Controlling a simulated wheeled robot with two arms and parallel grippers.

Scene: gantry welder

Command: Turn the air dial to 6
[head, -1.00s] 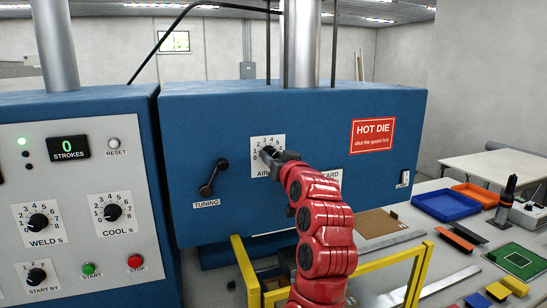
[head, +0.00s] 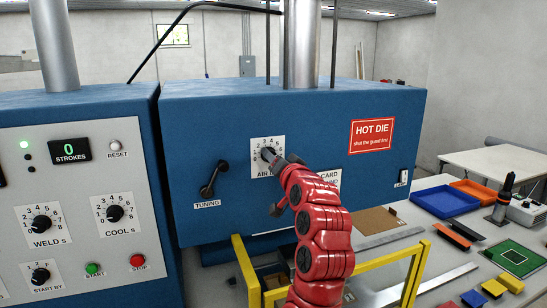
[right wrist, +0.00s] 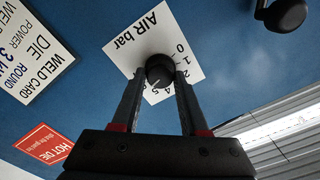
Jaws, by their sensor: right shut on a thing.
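The air dial is a black round knob (head: 267,153) on a white numbered plate (head: 260,142) marked AIR, on the blue machine front. In the right wrist view the knob (right wrist: 160,70) sits between the two fingertips, and the AIR bar plate (right wrist: 152,45) appears turned over. My right gripper (head: 271,155) is shut on the knob; in the right wrist view its fingers (right wrist: 160,78) touch both sides. A pale pointer mark shows on the knob toward the lower left in that view, but the number it faces is partly hidden. My left gripper is out of view.
A black tuning lever (head: 214,179) is left of the dial. A HOT DIE sign (head: 372,134) and a weld card (right wrist: 32,52) are on the same panel. A yellow guard frame (head: 413,275) stands below. Blue (head: 446,202) and orange (head: 475,193) trays lie right.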

